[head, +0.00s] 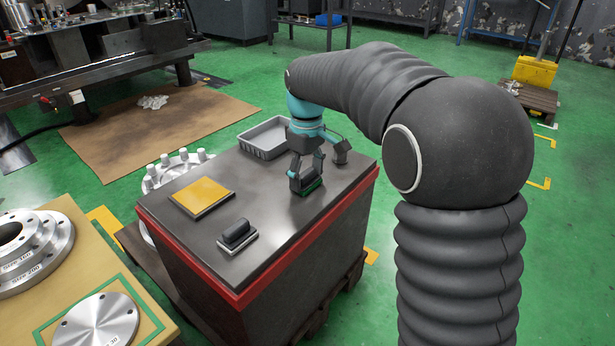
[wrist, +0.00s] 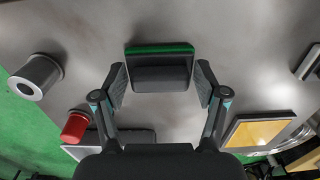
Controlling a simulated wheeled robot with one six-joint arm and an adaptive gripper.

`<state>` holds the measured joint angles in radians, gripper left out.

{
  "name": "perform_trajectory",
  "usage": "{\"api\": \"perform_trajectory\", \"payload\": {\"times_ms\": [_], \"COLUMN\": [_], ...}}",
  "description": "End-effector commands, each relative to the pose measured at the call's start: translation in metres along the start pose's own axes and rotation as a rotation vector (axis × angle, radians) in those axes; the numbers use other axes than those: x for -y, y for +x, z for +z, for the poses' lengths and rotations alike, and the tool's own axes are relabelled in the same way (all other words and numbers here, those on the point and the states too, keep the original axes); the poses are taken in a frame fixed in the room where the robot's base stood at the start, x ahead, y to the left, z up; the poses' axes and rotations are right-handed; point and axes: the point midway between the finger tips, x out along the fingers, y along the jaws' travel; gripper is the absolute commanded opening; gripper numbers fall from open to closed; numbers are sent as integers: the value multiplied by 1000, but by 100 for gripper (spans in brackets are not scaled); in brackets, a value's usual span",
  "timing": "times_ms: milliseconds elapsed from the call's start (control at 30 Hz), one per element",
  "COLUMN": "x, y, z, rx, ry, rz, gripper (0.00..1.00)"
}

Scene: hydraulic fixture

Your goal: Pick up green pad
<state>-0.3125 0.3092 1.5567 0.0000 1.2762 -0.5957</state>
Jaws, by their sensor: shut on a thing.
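The green pad (head: 309,190) is a dark block with a handle and a green edge, at the right part of the dark bench top. It also shows in the wrist view (wrist: 160,49) between the fingertips. My gripper (head: 306,178) comes down from above and is shut on the pad's dark handle. In the wrist view, the two fingers (wrist: 161,84) stand at either side of the handle. I cannot tell whether the pad rests on the top or is just clear of it.
A yellow plate (head: 202,196) lies on the bench (head: 265,205) to the left. A pad with a dark handle (head: 237,235) lies nearer. A grey tray (head: 252,146) stands behind my gripper. A red cylinder (wrist: 76,126) and a grey cylinder (wrist: 38,75) show in the wrist view.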

Motion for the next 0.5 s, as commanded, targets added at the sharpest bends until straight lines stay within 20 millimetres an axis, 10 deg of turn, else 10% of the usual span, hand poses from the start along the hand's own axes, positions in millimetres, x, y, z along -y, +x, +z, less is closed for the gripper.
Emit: {"api": "perform_trajectory", "payload": {"times_ms": [300, 500], "x": [0, 0], "y": [-42, -65], "z": [-1, 43], "rx": [-3, -2], "ry": [0, 3], "rz": [2, 2], "gripper": [37, 37]}}
